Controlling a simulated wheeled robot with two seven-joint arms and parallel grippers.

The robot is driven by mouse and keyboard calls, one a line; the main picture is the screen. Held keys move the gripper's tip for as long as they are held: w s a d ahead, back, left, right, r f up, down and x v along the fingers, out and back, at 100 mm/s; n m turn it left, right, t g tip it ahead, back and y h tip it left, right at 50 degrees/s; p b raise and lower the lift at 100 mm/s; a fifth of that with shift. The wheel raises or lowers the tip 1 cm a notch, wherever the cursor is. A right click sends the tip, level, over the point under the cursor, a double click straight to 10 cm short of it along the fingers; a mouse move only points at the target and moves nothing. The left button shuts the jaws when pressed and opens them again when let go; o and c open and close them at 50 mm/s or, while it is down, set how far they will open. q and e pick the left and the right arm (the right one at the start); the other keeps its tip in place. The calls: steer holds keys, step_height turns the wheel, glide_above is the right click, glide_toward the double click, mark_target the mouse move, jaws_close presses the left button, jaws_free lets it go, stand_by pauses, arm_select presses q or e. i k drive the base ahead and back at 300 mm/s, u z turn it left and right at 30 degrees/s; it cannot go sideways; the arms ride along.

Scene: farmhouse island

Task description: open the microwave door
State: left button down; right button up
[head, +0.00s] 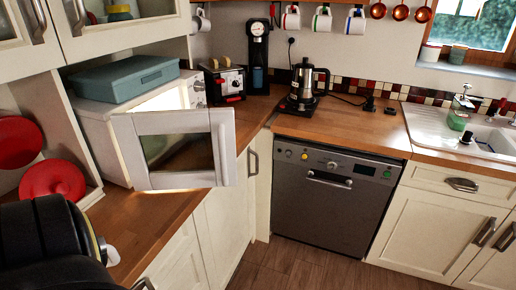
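The white microwave (93,126) stands on the wooden counter at the left, in the head view. Its white-framed door (142,124) with a glass pane (180,152) stands open, swung out over the counter's front edge. The lit inside of the microwave shows partly behind the door. A black part of my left arm is at the lower left, well short of the door and apart from it. Neither my left nor my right gripper can be made out in this view.
A blue-grey box (124,79) sits on top of the microwave. Red plates (52,180) stand left of it. A toaster (224,80), a coffee maker (257,55) and a steel kettle (303,82) stand farther back. A dishwasher (325,200) faces clear floor (300,262).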

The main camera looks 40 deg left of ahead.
mark_target(194, 148)
steer(key=i, duration=1.15)
steer(key=u, duration=2)
